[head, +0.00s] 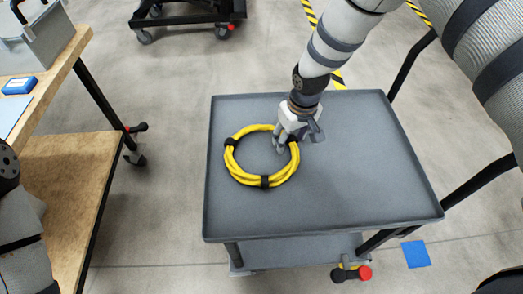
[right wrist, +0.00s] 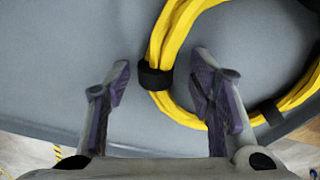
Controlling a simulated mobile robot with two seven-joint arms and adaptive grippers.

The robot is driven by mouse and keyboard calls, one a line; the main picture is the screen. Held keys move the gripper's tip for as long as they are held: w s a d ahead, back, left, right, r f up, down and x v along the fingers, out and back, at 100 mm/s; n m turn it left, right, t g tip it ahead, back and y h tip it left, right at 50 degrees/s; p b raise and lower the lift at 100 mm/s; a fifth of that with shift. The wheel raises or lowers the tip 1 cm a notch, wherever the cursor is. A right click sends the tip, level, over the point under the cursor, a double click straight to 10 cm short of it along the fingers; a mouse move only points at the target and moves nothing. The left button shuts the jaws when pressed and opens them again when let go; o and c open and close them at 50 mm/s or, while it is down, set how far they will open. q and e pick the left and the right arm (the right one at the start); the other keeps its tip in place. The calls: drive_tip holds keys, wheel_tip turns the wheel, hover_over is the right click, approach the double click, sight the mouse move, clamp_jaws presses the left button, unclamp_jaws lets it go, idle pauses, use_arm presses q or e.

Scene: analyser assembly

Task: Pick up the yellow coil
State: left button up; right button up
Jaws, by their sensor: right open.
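The yellow coil (head: 245,177), a ring of yellow cable bound with black bands, lies flat on the left part of the grey cart top (head: 350,200). My right gripper (head: 284,146) is over the right side of the ring. In the right wrist view the coil (right wrist: 182,25) shows with a black band between the two fingers. The right gripper (right wrist: 160,90) is open, one finger on each side of the cable, with the right finger overlapping the ring's inside. Whether the fingers touch the cable cannot be told. The left gripper is not in view; part of my left arm shows at the left edge.
A wooden workbench (head: 75,165) on the left holds a grey case (head: 38,38) and a small blue box (head: 19,85). Another wheeled cart (head: 190,16) stands at the back. The right part of the cart top is clear.

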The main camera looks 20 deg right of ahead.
drive_tip(key=shift+r, duration=0.15)
clamp_jaws()
